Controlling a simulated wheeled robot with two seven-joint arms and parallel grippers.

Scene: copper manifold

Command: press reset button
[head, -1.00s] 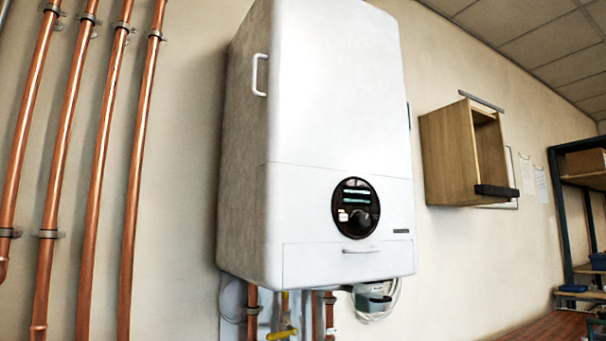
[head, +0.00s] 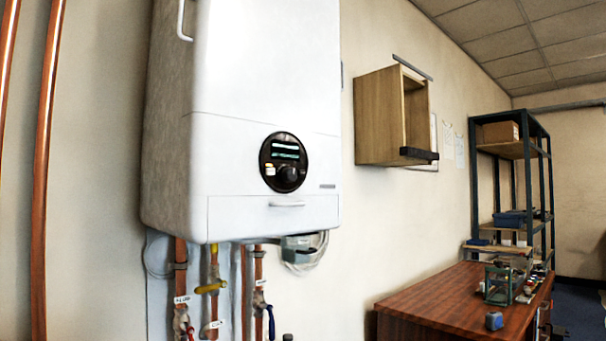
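A white wall-mounted boiler (head: 262,90) fills the left-centre of the head view. Its round black control panel (head: 284,162) sits low on the front, with a lit display, a dark knob (head: 288,175) and a small pale, yellowish button (head: 270,169) left of the knob. I cannot read any label on the button. Neither of my grippers is in view, and nothing covers the panel.
Copper pipes with a yellow-handled valve (head: 211,287) hang below the boiler. A wooden wall box (head: 378,118) is right of it. A brown bench (head: 440,303) with small items and a metal shelf rack (head: 475,190) stand at right.

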